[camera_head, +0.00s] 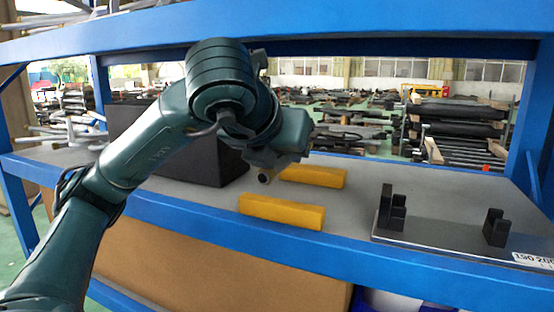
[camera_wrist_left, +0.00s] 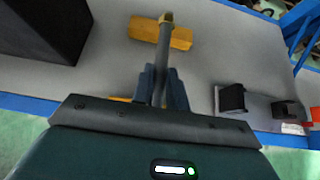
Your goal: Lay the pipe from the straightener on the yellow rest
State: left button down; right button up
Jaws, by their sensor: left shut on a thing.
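My left gripper (camera_head: 266,162) is over the yellow rest, which shows as a far yellow bar (camera_head: 313,176) and a near yellow bar (camera_head: 281,211). In the left wrist view my left gripper (camera_wrist_left: 161,88) is shut on a grey pipe (camera_wrist_left: 165,50). The pipe points away across the far bar (camera_wrist_left: 180,38); the near bar (camera_wrist_left: 118,99) is mostly hidden behind the gripper. In the head view only the pipe's round end (camera_head: 264,179) shows. I cannot tell whether the pipe touches the bars. The straightener (camera_head: 430,234), a grey plate with black brackets, stands empty at the right. My right gripper is out of view.
A large black box (camera_head: 190,150) stands on the grey shelf, left of the yellow bars. A blue rack beam (camera_head: 330,255) runs along the front edge and another crosses above. The shelf between bars and straightener is clear.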

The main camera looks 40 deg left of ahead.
pick_arm(q)
jog(key=w, duration=0.2)
jog(key=w+a, duration=0.1)
jog(key=w, duration=0.1)
jog(key=shift+w, duration=0.1)
jog(key=shift+w+a+f+b, duration=0.1)
jog(key=shift+w+f+b, duration=0.1)
jog(key=shift+f+b, duration=0.7)
notch_tip(320, 180, down, 2)
jog(key=shift+b, duration=1)
jog(key=shift+f+b, duration=0.35)
jog(key=shift+f, duration=0.05)
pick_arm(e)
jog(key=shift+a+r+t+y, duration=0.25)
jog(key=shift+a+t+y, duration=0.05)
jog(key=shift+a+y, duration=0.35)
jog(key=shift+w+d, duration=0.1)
pick_arm(q)
jog(key=c, duration=1.5)
grip_release()
jog(key=shift+o, duration=0.9)
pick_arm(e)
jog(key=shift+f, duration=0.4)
